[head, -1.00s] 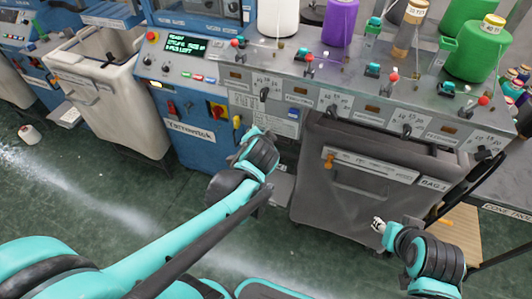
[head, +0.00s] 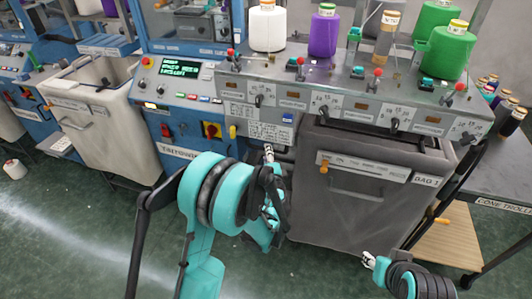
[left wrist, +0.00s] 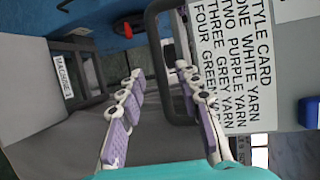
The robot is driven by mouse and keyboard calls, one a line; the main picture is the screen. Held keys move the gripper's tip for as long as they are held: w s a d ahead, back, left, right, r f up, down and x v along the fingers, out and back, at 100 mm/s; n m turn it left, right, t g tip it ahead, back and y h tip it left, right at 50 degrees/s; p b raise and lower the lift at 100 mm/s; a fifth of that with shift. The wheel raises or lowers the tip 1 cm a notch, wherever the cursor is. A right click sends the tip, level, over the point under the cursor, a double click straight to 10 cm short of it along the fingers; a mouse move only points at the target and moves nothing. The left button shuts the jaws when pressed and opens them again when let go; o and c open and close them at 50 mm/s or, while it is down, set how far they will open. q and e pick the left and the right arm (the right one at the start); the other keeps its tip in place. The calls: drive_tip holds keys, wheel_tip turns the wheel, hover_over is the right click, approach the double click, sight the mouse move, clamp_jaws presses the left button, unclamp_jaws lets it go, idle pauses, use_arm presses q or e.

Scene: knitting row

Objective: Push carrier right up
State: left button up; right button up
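No part in view is clearly marked as the carrier. Candidates are the small teal parts (head: 358,72) and red-knobbed levers (head: 377,75) on the knitting machine's grey top. My left gripper (head: 268,153) is low in front of the machine, just under a printed card, well below those parts. In the left wrist view my left gripper (left wrist: 160,78) has its purple-padded fingers apart. A dark bent bar (left wrist: 158,60) runs between them; contact cannot be told. The style card (left wrist: 225,60) is beside the right finger. My right gripper (head: 370,260) is small at lower right; its opening is unclear.
Yarn cones, white (head: 267,28), purple (head: 323,32) and green (head: 445,52), stand on the machine top. A grey bag (head: 345,205) hangs in front, and a pale bin (head: 90,125) stands at left. A cone trolley (head: 495,160) is at right.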

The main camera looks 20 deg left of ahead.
use_arm(q)
drive_tip(key=x, duration=0.4)
drive_tip(key=shift+b, duration=0.4)
clamp_jaws()
wheel_tip(320, 180, up, 40)
drive_tip(key=p, duration=2.4)
drive_tip(key=shift+r+p, duration=0.25)
drive_tip(key=shift+p, duration=0.15)
drive_tip(key=shift+w, duration=0.15)
